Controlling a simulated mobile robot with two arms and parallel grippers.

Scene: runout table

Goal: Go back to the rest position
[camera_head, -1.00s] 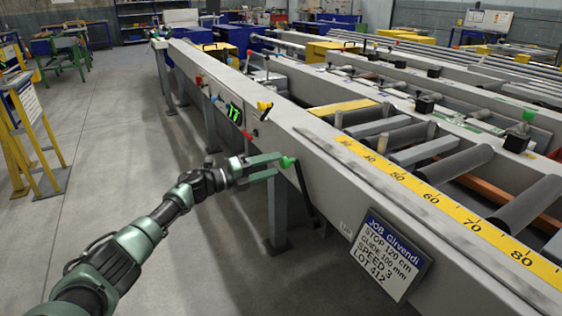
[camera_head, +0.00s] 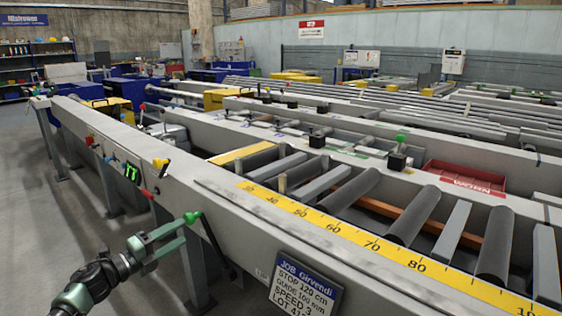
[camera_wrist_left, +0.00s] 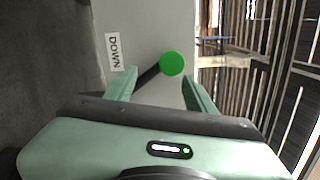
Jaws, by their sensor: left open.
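My left gripper (camera_head: 172,236) is at the lower left in the head view, beside the near side of the runout table (camera_head: 225,215). Its fingers are open. A lever with a green knob (camera_head: 193,217) is at the fingertips; in the left wrist view the green knob (camera_wrist_left: 172,64) shows between and just beyond the two fingers (camera_wrist_left: 158,88). I cannot tell whether a finger touches it. A "DOWN" label (camera_wrist_left: 114,51) is beside the lever in the wrist view. My right gripper is not in view.
A yellow ruler (camera_head: 345,242) runs along the table's top, beside grey rollers (camera_head: 413,215). A job card (camera_head: 303,290) hangs on the near side. A red tray marked WORN (camera_head: 465,178) lies farther back. Open floor lies to the left.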

